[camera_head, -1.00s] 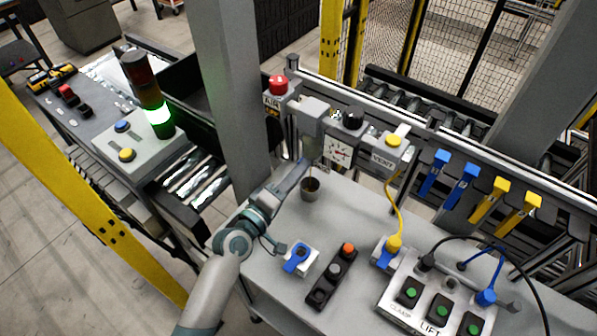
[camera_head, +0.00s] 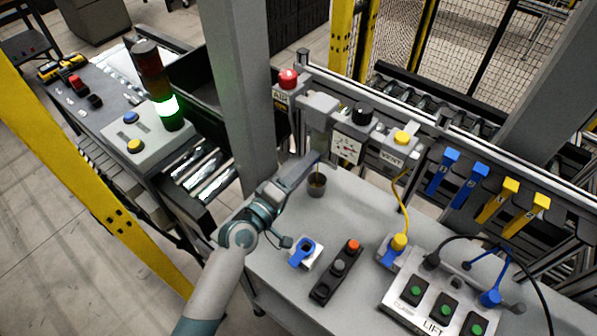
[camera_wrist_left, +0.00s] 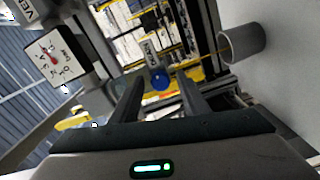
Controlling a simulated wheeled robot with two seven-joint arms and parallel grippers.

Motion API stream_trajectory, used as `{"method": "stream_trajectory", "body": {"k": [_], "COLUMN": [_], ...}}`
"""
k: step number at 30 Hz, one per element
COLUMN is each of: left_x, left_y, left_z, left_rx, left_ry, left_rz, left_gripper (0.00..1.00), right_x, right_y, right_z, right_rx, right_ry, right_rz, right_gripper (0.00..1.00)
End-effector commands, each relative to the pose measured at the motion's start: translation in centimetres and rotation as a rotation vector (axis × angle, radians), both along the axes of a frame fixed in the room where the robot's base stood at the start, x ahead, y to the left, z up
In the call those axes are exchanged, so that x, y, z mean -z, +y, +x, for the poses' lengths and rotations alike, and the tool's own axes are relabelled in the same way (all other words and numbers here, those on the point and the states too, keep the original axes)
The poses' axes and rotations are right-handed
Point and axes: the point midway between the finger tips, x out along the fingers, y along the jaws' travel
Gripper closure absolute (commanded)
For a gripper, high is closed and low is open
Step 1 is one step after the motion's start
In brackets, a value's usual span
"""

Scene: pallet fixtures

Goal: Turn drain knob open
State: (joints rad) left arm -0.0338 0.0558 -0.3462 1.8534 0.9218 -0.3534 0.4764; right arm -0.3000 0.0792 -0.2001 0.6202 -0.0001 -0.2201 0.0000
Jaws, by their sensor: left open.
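The blue round drain knob (camera_wrist_left: 160,78) shows in the left wrist view, beyond and between my left fingers, under the grey unit it hangs from. In the head view the knob is hidden behind my gripper and the grey regulator body (camera_head: 319,121). My left gripper (camera_head: 312,163) is close below that body; its two fingers also show in the left wrist view (camera_wrist_left: 162,98), apart, with nothing clamped between them. I cannot tell whether they touch the knob. A small grey cup (camera_head: 317,187) stands on the table under it, with a thin yellowish line above it. My right gripper is not in view.
A pressure gauge (camera_head: 346,147), a black knob (camera_head: 362,112), a red AIR button (camera_head: 288,78) and a yellow VENT button (camera_head: 402,137) sit along the rail. A grey post (camera_head: 228,90) stands left. A button strip (camera_head: 337,272) and LIFT box (camera_head: 436,312) occupy the table.

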Motion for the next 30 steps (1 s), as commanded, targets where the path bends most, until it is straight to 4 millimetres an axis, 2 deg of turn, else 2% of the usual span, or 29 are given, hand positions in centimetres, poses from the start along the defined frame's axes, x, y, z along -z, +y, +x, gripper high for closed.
{"method": "stream_trajectory", "body": {"k": [5,11,30], "left_x": [0.2,0.3,0.4], "left_y": [0.4,1.7,8.8], "left_z": [-0.5,-2.4,-12.2], "left_rx": [0.0,0.001,0.001], "left_ry": [0.0,0.0,0.0], "left_rz": [0.001,0.002,0.002], "left_gripper": [0.59,0.59,0.59], "right_x": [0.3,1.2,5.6], "right_y": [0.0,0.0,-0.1], "right_z": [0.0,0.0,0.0], "right_rx": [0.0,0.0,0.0], "right_ry": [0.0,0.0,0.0], "right_rz": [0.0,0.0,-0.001], "right_gripper": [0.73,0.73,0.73]}}
